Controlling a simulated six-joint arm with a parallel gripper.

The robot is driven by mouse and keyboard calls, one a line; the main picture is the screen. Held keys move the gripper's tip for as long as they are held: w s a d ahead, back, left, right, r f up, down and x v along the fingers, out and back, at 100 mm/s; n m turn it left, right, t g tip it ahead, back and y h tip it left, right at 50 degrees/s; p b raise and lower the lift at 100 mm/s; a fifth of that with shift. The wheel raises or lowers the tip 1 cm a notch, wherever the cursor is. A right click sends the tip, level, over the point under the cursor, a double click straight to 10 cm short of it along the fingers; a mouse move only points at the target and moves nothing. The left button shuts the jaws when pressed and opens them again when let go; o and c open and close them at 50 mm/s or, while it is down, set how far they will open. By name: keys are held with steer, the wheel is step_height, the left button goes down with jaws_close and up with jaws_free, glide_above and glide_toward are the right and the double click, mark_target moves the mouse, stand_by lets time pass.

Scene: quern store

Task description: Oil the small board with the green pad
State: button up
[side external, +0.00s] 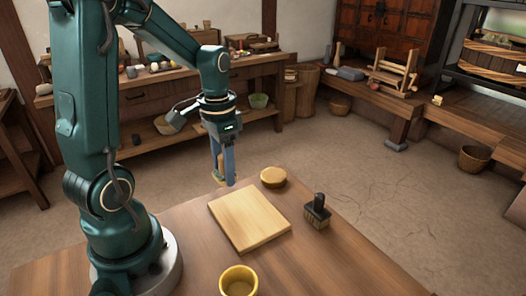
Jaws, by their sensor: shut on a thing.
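The small board (249,220) is a pale, flat wooden square lying on the near table. My gripper (222,176) points down just beyond the board's far left corner, above the table's far edge. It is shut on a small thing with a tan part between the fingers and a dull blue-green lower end. I take this for the green pad (221,184), though the fingers hide most of it and its shape is unclear. It appears apart from the board. No other green pad shows on the table.
A yellow bowl (238,281) stands at the table's near side. A round tan wooden piece (273,177) sits beyond the board, and a dark-handled brush (317,211) stands to its right. The near table (340,265) is clear at the front right. Benches line the walls behind.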

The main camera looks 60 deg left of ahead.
mark_target(270, 232)
step_height(270, 232, down, 5)
steer(key=shift+d+f, duration=0.15)
steer(key=shift+d, duration=6.2)
steer(key=shift+w+d, duration=0.2)
steer(key=shift+w, duration=0.4)
steer(key=shift+w+a, duration=0.15)
steer(key=shift+a, duration=6.5)
steer(key=shift+w+d, duration=0.1)
steer(key=shift+w, duration=0.4)
steer(key=shift+w+d, duration=0.15)
steer(key=shift+d, duration=6.5)
steer(key=shift+a+r, duration=0.1)
steer(key=shift+r, duration=3.9)
